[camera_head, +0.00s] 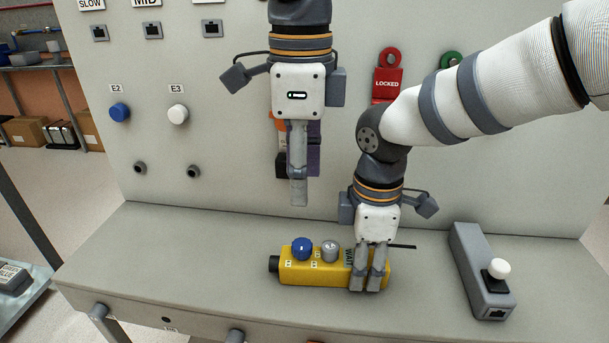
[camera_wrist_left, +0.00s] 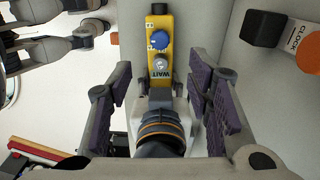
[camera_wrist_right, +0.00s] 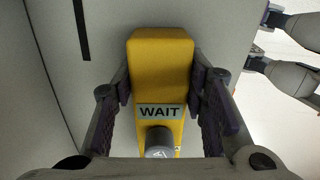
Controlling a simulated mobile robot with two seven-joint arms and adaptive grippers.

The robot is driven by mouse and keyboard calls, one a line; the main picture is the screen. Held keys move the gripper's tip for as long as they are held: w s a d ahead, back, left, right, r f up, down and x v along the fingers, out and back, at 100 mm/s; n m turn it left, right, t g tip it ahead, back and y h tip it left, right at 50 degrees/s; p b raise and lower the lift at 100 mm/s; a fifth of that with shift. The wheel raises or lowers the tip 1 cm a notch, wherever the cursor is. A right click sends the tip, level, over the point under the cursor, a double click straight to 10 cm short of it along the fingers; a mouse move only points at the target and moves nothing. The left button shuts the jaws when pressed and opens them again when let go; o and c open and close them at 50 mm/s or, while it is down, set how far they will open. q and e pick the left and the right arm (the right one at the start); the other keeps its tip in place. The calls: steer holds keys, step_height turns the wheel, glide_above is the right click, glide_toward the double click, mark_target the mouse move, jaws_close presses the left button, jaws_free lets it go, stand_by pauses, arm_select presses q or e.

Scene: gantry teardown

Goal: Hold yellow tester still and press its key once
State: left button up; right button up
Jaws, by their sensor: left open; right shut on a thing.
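The yellow tester (camera_head: 312,272) lies on the grey bench ledge. It carries a blue round control (camera_head: 302,247), a grey round control (camera_head: 330,250) and a label reading WAIT, clear in the right wrist view (camera_wrist_right: 160,111). My right gripper (camera_head: 368,284) is shut across the tester's right end, with a finger on each side in the right wrist view. My left gripper (camera_head: 298,200) is open and empty, pointing down above and behind the tester. Its fingers are wide apart in the left wrist view, where the tester (camera_wrist_left: 162,25) shows beyond them.
A grey box with a white button (camera_head: 498,268) stands on the ledge at right. The upright panel behind holds a blue button (camera_head: 119,112), a white button (camera_head: 178,114) and a red LOCKED tag (camera_head: 387,82). The ledge (camera_head: 180,255) left of the tester is clear.

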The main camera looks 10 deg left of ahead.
arm_select(q)
steer(key=shift+a+f+n, duration=0.1)
steer(key=shift+a+n, duration=0.15)
steer(key=shift+n, duration=0.05)
steer(key=c, duration=0.6)
steer(key=a+n, duration=0.1)
steer(key=n, duration=0.1)
steer(key=a+f+n+h, duration=0.1)
steer(key=a+n, duration=0.1)
steer(key=n, duration=0.1)
steer(key=a+n+g+h, duration=0.1)
steer(key=a+n, duration=0.1)
steer(key=shift+w+a+f, duration=0.1)
steer(key=shift+w+f, duration=0.2)
jaws_close()
steer(key=a+f+n+t+h, duration=0.1)
steer(key=a+f+n+h, duration=0.2)
steer(key=a+n, duration=0.4)
steer(key=s+a+f+n+h, duration=0.1)
steer(key=a+f+n+h, duration=0.3)
steer(key=n, duration=1.7)
steer(key=a+f, duration=0.1)
steer(key=a, duration=0.3)
steer(key=shift+s+f+n+t+h, duration=0.2)
steer(key=shift+s+n+t+h, duration=0.1)
steer(key=shift+t, duration=0.1)
steer(key=shift+d, duration=0.1)
